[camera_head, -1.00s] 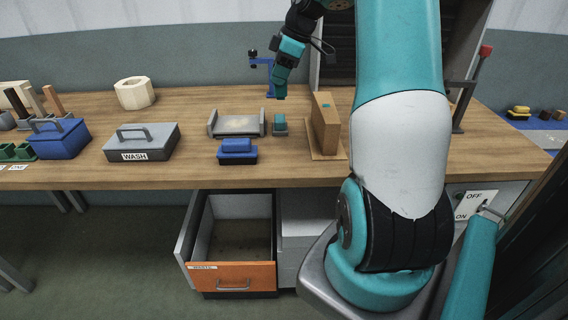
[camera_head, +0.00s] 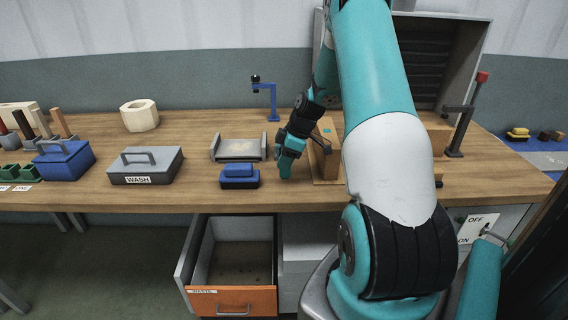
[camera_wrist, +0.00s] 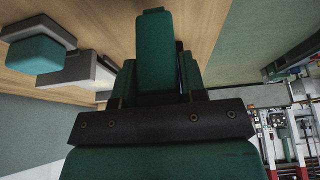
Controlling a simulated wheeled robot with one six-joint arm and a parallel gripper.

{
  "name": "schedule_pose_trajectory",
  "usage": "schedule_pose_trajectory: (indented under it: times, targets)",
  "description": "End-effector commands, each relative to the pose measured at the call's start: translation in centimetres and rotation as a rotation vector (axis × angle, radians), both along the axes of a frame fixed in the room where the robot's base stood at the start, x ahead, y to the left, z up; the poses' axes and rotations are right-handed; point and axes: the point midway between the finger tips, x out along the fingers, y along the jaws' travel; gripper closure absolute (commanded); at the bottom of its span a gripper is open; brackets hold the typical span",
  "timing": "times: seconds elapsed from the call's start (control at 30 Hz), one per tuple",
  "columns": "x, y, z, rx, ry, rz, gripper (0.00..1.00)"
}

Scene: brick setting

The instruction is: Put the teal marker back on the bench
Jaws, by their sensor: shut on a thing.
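My gripper (camera_head: 287,167) is low over the bench (camera_head: 200,197), between the blue block and a brown upright block. In the wrist view, my gripper (camera_wrist: 156,75) is shut on a dark teal piece (camera_wrist: 154,45), which I take as the teal marker; it juts out beyond the fingers. In the head view the marker blends with the teal fingers, and I cannot tell whether it touches the bench. The spot where a small teal block stood is covered by my gripper.
A blue block (camera_head: 239,172) on a dark base lies just left of my gripper. Behind are a grey tray (camera_head: 238,148) and a blue stand (camera_head: 272,100). The brown block (camera_head: 327,160) is close on the right. An orange-fronted drawer (camera_head: 232,300) is open below. A grey WASH box (camera_head: 146,168) is further left.

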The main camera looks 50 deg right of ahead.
Motion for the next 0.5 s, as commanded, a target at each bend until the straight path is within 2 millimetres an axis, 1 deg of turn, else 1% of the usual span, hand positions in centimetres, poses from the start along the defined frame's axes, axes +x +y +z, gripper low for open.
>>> schedule_pose_trajectory:
  times: [0.03,0.13,0.37,0.47,0.5]
  targets:
    - [0.0,0.0,-0.8,0.002,0.002,0.0,0.77]
    - [0.0,0.0,-1.9,0.001,0.001,-0.001,0.77]
    - [0.0,0.0,-2.0,-0.001,-0.001,0.0,0.77]
    - [0.0,0.0,-2.4,0.0,0.0,-0.001,0.77]
    - [0.0,0.0,-2.2,0.0,0.0,-0.001,0.53]
